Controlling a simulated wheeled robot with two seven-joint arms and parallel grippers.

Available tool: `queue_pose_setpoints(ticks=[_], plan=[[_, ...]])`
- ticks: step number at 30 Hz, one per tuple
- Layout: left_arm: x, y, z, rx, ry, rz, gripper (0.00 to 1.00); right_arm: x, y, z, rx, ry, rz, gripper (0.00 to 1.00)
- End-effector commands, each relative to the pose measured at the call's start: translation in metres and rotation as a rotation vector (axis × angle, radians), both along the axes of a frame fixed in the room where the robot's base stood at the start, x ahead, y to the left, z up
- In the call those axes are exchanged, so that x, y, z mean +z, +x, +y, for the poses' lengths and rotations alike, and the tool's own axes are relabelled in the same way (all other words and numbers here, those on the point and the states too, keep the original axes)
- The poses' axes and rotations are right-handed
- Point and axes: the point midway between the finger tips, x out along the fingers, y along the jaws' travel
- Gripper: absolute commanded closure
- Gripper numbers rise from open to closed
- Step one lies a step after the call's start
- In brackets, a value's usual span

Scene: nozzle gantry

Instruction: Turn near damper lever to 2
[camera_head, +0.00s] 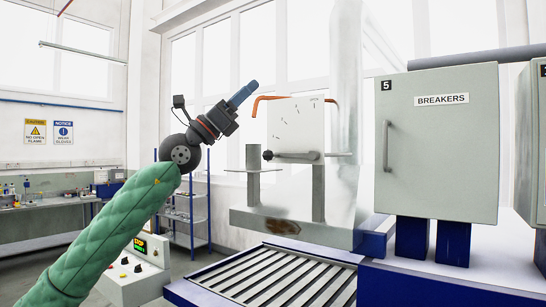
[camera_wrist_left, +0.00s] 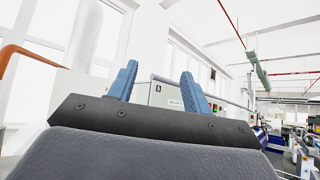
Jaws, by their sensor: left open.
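A pale upright plate (camera_head: 297,122) with small tick marks and an "OPEN" label stands in the middle of the head view. A grey lever (camera_head: 291,155) with a dark round knob at its left end lies about level across the plate's lower part. The digits on the plate are too small to read. My left gripper (camera_head: 243,93) is up and to the left of the plate, apart from the lever. In the left wrist view the blue fingers of my left gripper (camera_wrist_left: 158,72) are spread with nothing between them. The lever is not identifiable there. My right gripper is not in view.
An orange bent bar (camera_head: 268,98) runs behind the plate's top and shows in the wrist view (camera_wrist_left: 22,52). A grey breaker cabinet (camera_head: 441,150) stands right. A slatted conveyor (camera_head: 275,280) lies below. A control box (camera_head: 140,270) sits behind my left arm.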

Motion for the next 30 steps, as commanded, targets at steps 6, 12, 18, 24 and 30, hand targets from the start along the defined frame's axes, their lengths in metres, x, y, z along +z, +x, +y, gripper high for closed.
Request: queue_pose_setpoints(ticks=[6, 12, 18, 24, 30], plan=[[-0.06, 0.043, -0.028, 0.26, 0.382, 0.009, 0.5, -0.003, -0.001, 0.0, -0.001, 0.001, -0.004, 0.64], [-0.105, 0.081, -0.018, 0.485, 0.654, 0.082, 0.5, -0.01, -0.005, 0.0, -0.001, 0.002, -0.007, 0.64], [-0.134, 0.097, -0.006, 0.567, 0.798, 0.17, 0.5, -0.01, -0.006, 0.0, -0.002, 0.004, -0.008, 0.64], [-0.141, 0.101, -0.006, 0.571, 0.832, 0.198, 0.5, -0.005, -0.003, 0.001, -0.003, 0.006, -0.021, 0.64], [-0.139, 0.111, -0.015, 0.568, 0.829, 0.198, 0.5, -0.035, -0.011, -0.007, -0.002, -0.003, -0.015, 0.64]])
